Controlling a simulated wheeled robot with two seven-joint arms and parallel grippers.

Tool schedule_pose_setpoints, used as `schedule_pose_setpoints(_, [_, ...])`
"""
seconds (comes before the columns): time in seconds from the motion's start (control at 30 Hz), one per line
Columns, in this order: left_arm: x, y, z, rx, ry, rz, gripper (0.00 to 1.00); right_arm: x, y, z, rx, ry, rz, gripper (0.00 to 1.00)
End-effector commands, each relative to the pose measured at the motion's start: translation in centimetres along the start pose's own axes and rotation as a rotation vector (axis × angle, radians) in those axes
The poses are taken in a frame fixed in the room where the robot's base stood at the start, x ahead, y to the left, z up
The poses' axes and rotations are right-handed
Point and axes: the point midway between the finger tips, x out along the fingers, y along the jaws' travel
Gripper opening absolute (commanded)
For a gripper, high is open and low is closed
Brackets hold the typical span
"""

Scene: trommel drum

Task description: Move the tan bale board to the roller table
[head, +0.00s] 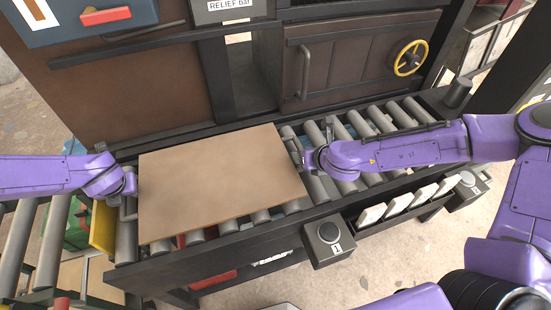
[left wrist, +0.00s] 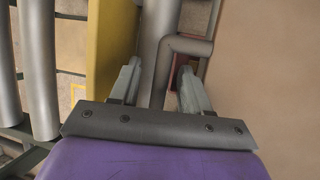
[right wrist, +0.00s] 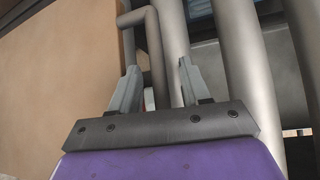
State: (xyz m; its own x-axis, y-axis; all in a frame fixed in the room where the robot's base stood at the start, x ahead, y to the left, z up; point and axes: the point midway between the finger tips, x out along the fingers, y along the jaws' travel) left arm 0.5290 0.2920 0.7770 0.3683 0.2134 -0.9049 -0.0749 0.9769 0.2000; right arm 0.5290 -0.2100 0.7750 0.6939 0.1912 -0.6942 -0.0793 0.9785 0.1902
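The tan bale board (head: 215,180) lies flat over the roller bed (head: 375,122) in front of the brown machine, covering its left half. A grey bent handle shows at its left edge in the left wrist view (left wrist: 185,44) and at its right edge in the right wrist view (right wrist: 153,45). My left gripper (head: 130,190) is at the left edge, open, with its fingers apart on either side of the handle (left wrist: 160,78). My right gripper (head: 308,160) is at the right edge, likewise open around its handle (right wrist: 158,75). More rollers (head: 18,245) lie at the far left.
A yellow plate (head: 102,228) stands between the board's rollers and the far-left rollers. The machine front behind has a barred door (head: 335,65) with a yellow handwheel (head: 409,58).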

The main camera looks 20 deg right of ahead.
Motion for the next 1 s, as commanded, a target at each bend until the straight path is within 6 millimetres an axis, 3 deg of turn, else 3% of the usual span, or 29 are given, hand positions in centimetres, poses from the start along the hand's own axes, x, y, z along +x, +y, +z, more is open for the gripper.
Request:
schedule_pose_setpoints(0.17, [-0.2, 0.0, 0.0, 0.000, -0.001, -0.001, 0.47, 0.0, 0.1, 0.0, -0.001, 0.000, 0.001, 0.47])
schedule_pose_setpoints(0.27, [-1.4, -0.1, 0.2, -0.002, -0.004, -0.003, 0.47, 0.0, 0.1, 0.0, -0.001, 0.000, 0.002, 0.47])
schedule_pose_setpoints(0.5, [-7.5, 0.0, 0.2, -0.002, -0.006, -0.003, 0.47, 0.0, 0.1, 0.0, -0.001, 0.000, 0.002, 0.47])
schedule_pose_setpoints(0.7, [-11.1, 0.0, 0.1, -0.001, -0.003, -0.001, 0.47, 0.0, 0.1, 0.0, -0.001, 0.000, 0.002, 0.47])
schedule_pose_setpoints(0.87, [-12.1, 0.0, 0.0, 0.001, 0.000, 0.000, 0.47, -0.6, 0.0, 0.2, -0.001, -0.003, 0.001, 0.47])
schedule_pose_setpoints(1.0, [-12.1, 0.0, 0.0, 0.001, 0.000, 0.000, 0.47, -3.3, 0.1, 0.2, 0.003, -0.006, 0.004, 0.47])
